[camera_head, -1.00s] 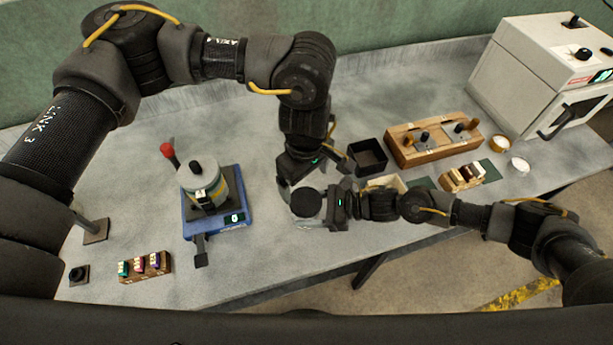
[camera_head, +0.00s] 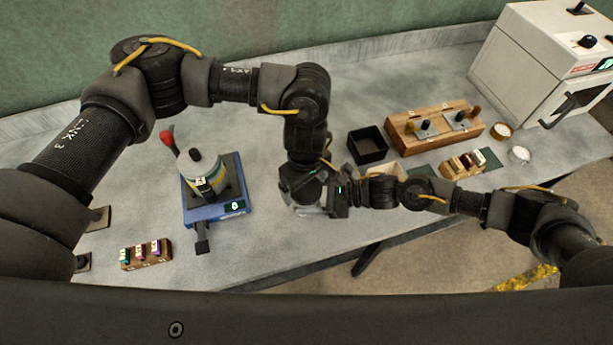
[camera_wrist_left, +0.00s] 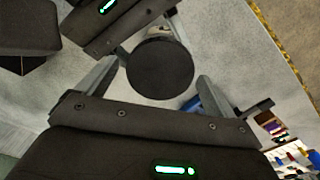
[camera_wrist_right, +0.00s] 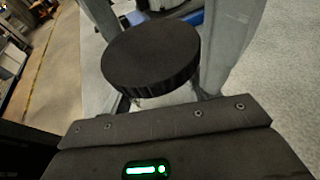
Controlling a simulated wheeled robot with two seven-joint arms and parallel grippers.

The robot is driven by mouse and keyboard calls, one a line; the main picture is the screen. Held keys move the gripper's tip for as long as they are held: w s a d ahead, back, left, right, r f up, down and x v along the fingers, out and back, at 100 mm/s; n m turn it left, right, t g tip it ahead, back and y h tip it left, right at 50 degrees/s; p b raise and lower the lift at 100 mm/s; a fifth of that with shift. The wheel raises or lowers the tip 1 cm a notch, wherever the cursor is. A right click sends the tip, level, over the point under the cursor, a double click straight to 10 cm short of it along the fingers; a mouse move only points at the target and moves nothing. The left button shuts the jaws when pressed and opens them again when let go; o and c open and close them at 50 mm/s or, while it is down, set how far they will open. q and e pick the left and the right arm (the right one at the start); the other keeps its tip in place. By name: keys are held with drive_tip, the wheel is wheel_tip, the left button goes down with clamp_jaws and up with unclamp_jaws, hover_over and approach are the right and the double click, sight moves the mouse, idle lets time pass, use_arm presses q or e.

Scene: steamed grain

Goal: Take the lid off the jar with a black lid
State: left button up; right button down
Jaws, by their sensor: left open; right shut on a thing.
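The jar's round black lid (camera_wrist_left: 160,68) shows in the left wrist view, between the spread fingers of my open left gripper (camera_wrist_left: 158,76). There are gaps between lid and fingers. In the right wrist view the lid (camera_wrist_right: 152,62) sits on the jar. My right gripper (camera_wrist_right: 165,95) is shut on the jar, its fingers on either side below the lid. In the head view my left gripper (camera_head: 303,190) is right above the jar and hides the lid; my right gripper (camera_head: 330,202) comes from the right. Only a little of the clear jar (camera_head: 310,211) shows there.
A blue device (camera_head: 215,207) with a grey pot stands left of the grippers. A small rack of coloured vials (camera_head: 146,253) is in front. A black open box (camera_head: 367,145), wooden block (camera_head: 433,128) and white oven (camera_head: 545,65) stand right. The table's front edge is close.

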use_arm(q)
drive_tip(key=c, duration=1)
drive_tip(key=n, duration=0.6)
drive_tip(key=shift+n, duration=0.4)
drive_tip(key=n, duration=0.6)
drive_tip(key=shift+r, duration=0.25)
drive_tip(key=shift+r, duration=0.9)
drive_tip(key=shift+r, duration=0.1)
